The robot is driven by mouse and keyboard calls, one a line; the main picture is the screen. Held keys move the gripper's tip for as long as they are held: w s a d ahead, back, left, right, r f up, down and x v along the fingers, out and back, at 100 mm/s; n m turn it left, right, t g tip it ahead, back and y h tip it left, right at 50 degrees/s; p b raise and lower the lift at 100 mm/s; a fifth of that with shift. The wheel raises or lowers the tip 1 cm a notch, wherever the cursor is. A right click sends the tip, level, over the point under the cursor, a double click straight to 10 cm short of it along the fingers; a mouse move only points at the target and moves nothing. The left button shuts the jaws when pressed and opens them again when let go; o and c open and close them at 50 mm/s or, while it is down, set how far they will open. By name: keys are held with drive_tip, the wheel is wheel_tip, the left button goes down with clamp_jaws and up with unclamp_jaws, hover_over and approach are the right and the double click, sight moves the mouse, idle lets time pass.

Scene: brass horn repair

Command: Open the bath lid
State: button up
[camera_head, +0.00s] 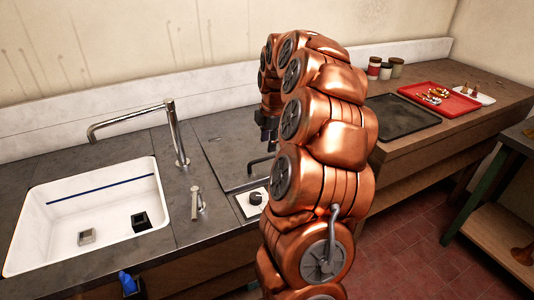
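The bath lid (225,145) appears to be the dark grey flat panel set in the counter, right of the tap. It looks closed, lying level with the counter. A dark bar handle (258,162) shows near its front right, partly behind my arm. My gripper (268,135) is a dark shape pointing down above the lid's right side, near the handle. My copper arm hides most of the gripper and the lid's right part. I cannot tell whether the fingers touch the handle, or whether they are open or shut.
A white sink (90,205) with two small blocks is at left, under a tall tap (177,135). A control knob (256,198) is at the counter's front. At right are a dark mat (402,118), a red tray (440,112) with brass parts, and several jars (386,71).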

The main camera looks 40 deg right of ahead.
sight(267, 158)
drive_tip(key=f, duration=0.2)
drive_tip(key=f+p, duration=0.1)
drive_tip(key=f, duration=0.1)
drive_tip(key=w+f, duration=0.1)
drive_tip(key=f, duration=0.1)
drive_tip(key=shift+d+f+p, duration=0.1)
drive_tip(key=shift+d+p, duration=0.1)
drive_tip(key=shift+p, duration=0.1)
clamp_jaws()
idle(0.4)
